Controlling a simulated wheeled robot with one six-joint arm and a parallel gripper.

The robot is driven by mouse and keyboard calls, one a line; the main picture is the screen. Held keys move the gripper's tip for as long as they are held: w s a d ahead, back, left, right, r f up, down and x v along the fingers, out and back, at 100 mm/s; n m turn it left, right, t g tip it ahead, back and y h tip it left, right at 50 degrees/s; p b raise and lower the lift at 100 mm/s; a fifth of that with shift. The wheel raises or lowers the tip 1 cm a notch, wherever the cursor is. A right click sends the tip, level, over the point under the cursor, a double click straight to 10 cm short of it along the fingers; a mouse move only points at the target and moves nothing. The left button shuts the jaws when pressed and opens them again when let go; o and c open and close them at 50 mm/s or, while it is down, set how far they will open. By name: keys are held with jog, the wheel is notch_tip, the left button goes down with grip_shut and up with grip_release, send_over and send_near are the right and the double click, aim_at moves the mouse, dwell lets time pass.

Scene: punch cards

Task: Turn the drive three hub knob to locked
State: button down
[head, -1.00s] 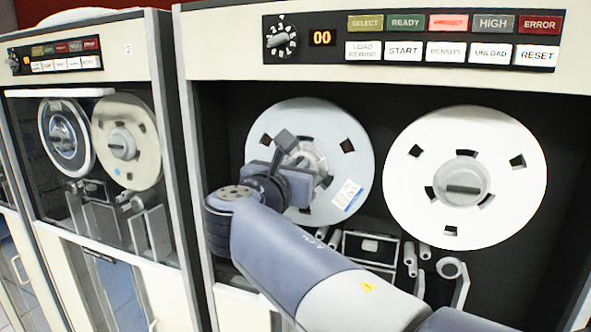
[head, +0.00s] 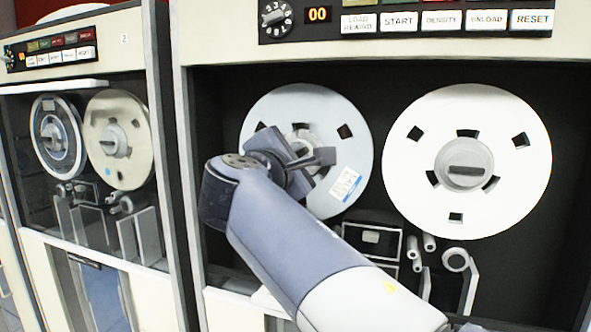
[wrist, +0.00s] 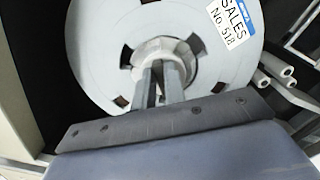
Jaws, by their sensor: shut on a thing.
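The near tape drive carries two white reels, and no drive number shows on it. My gripper (head: 308,160) is at the hub of its left reel (head: 262,118). In the wrist view my gripper's two fingers (wrist: 161,72) reach into the middle of the pale hub (wrist: 150,50) and are closed together there on the hub knob. The knob is hidden by the fingers, so its angle cannot be read. The left reel has a "SALES No. 518" label (wrist: 229,26), which also shows in the head view (head: 345,184).
The right reel (head: 414,113) with its own hub knob (head: 466,171) is clear of my arm. Metal rollers (head: 412,248) stand below the reels. A panel with a dial (head: 276,19) and buttons is above. A drive marked 2 (head: 124,38) stands at left.

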jog(key=shift+d+f+m+b, duration=0.1)
jog(key=shift+f+m+b, duration=0.05)
jog(key=shift+m+b, duration=0.9)
jog(key=shift+a+f+m+b, duration=0.15)
jog(key=shift+m+b, duration=0.55)
jog(key=shift+m, duration=0.7)
jog(key=shift+d+f+m+b, duration=0.2)
jog(key=shift+m+b, duration=0.65)
jog(key=shift+m, duration=0.4)
jog(key=c, duration=1.5)
grip_release()
jog(key=shift+o, duration=0.2)
jog(key=shift+s, duration=0.1)
jog(key=b+v, duration=0.2)
jog(key=v, duration=0.8)
jog(key=shift+s, duration=0.35)
jog(key=shift+r, duration=0.1)
